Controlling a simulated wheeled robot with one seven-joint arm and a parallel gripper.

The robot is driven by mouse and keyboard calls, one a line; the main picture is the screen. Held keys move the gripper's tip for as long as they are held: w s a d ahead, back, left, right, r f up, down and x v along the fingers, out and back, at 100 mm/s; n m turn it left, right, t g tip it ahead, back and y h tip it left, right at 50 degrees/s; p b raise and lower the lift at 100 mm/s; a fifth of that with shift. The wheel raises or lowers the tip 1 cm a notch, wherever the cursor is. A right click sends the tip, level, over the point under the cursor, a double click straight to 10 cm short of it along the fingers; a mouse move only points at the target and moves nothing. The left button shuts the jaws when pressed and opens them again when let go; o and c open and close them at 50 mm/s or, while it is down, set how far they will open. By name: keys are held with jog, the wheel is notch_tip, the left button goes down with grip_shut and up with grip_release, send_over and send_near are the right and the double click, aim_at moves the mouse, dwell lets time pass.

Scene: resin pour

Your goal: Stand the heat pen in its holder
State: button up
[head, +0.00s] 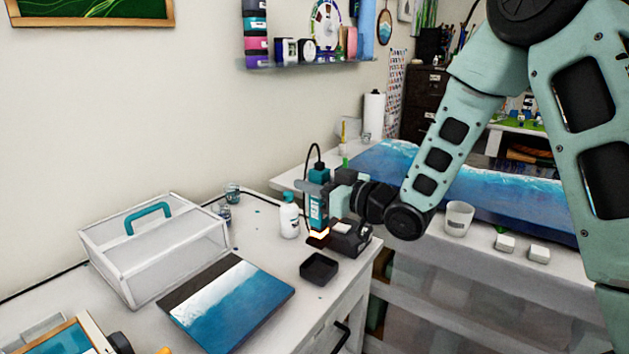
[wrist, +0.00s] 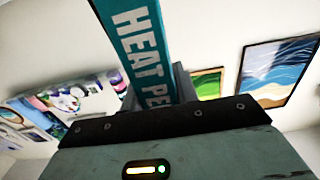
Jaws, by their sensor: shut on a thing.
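The heat pen (head: 318,206) is a teal tool with a dark cable looping from its top. It stands upright in the head view, with an orange glow at its lower end. My gripper (head: 328,197) is shut on it from the right side. In the wrist view the teal body with "HEAT PE" lettering (wrist: 143,48) rises between the jaws. A dark block (head: 351,238), probably the holder, sits on the table just right of the pen's lower end. I cannot tell whether the pen's tip is inside it, touching it or in front of it.
A white bottle (head: 289,217) stands close left of the pen. A small black tray (head: 319,268) lies in front. A clear case with teal handle (head: 155,250) and a blue wave panel (head: 228,303) lie left. A white cup (head: 458,218) stands on the right bench.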

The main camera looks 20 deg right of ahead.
aim_at(313, 216)
jog(key=shift+f+b, duration=3.15)
jog(key=shift+f, duration=0.85)
jog(key=o, duration=1)
jog(key=shift+o, duration=0.2)
